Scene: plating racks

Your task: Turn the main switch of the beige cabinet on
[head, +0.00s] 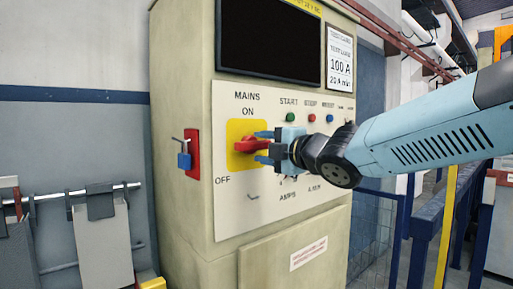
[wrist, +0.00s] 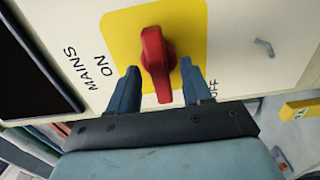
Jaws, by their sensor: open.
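The beige cabinet (head: 180,80) fills the middle of the head view. Its main switch, a red handle (head: 247,147) on a yellow plate (head: 236,131), sits under the MAINS ON label. The OFF label is to its lower left. The handle lies roughly horizontal in the head view. In the wrist view the red handle (wrist: 155,55) stands between my gripper's two fingers, with gaps visible on both sides. My gripper (head: 260,147) is open, one blue finger above the handle and one below. The gripper also shows in the wrist view (wrist: 160,68). Whether the fingertips touch the plate is unclear.
A red plate with a blue padlock (head: 184,160) is on the cabinet's left side. Push buttons (head: 290,117) run right of the switch, close above my gripper. A dark screen (head: 265,40) is higher up. A rail with hanging grey plates (head: 100,203) stands at left.

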